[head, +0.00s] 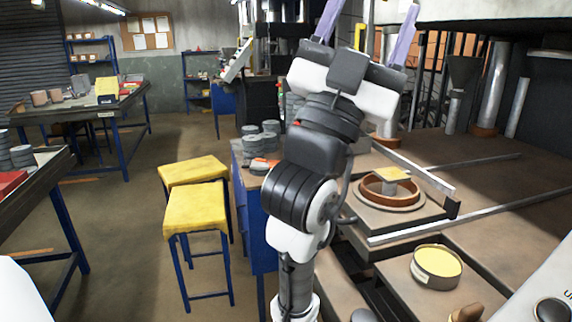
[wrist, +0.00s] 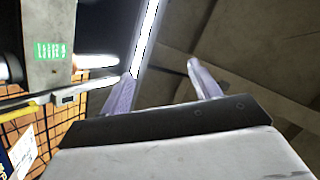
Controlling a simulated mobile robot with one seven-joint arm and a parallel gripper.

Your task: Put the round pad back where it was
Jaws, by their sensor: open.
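My gripper (head: 372,10) is raised high above the bench, pointing up, with its two pale purple fingers apart and nothing between them. In the wrist view the open fingers (wrist: 160,72) also show empty. A low round grey piece with a yellow top (head: 438,262) and a small label sits on the front right of the press bench, below and right of my arm. It may be the round pad; I cannot tell for sure. Behind it, a brown ring (head: 376,195) lies on a round plate, around a post topped by a small yellowish square (head: 391,173).
A metal rail (head: 440,222) runs along the bench, between the yellow-topped piece and the ring. A wooden knob (head: 467,313) is at the front edge. Stacks of grey discs (head: 251,143) stand behind my arm. Yellow-topped stools (head: 197,205) stand at left.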

